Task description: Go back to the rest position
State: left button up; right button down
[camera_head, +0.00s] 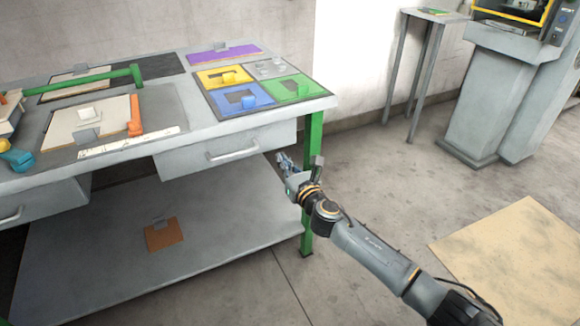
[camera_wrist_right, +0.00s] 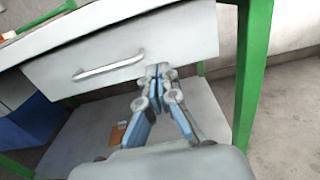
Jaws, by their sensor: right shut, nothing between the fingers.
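My right gripper (camera_head: 284,160) is in front of the workbench's right end, close to the green leg and the drawer front in the head view. In the right wrist view my right gripper (camera_wrist_right: 158,72) has its fingertips together with nothing between them. The fingers point toward the closed grey drawer (camera_wrist_right: 125,50) with its bar handle. I cannot tell whether they touch it. My left gripper does not show in either view.
The workbench (camera_head: 190,135) holds a tray of coloured compartments (camera_head: 208,97), a green-handled tool (camera_head: 95,80) and boards. A pale mat (camera_head: 510,245) lies at right. Open floor lies between bench and machine (camera_head: 505,90).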

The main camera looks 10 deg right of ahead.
jog(key=s+d+f+m+g+h, duration=0.3)
jog(key=s+d+f+m+g, duration=0.15)
jog(key=s+f+m, duration=0.85)
jog(key=s+d+f+m+g+h, duration=0.3)
jog(key=s+d+f+m, duration=0.5)
jog(key=f, duration=0.8)
jog(key=s+f+m+g+p, duration=0.1)
jog(key=s+f+m+g, duration=0.25)
jog(key=s+m, duration=0.4)
jog(key=s+f+m+g, duration=0.2)
jog(key=s+f+m, duration=0.25)
jog(key=s, duration=0.65)
jog(key=s+f+m+g+p, duration=0.1)
jog(key=s+f+m+g, duration=0.1)
jog(key=s+f+m, duration=0.5)
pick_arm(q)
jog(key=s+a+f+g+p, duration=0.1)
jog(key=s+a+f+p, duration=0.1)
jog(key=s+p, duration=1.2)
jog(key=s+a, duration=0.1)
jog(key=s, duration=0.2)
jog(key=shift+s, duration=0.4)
pick_arm(e)
jog(key=s+d+r+n, duration=0.1)
jog(key=s, duration=0.7)
jog(key=s+d+r+n+g, duration=0.1)
jog(key=s+d+r, duration=0.1)
jog(key=s, duration=0.7)
jog(key=shift+s+n, duration=0.15)
jog(key=shift+n, duration=0.25)
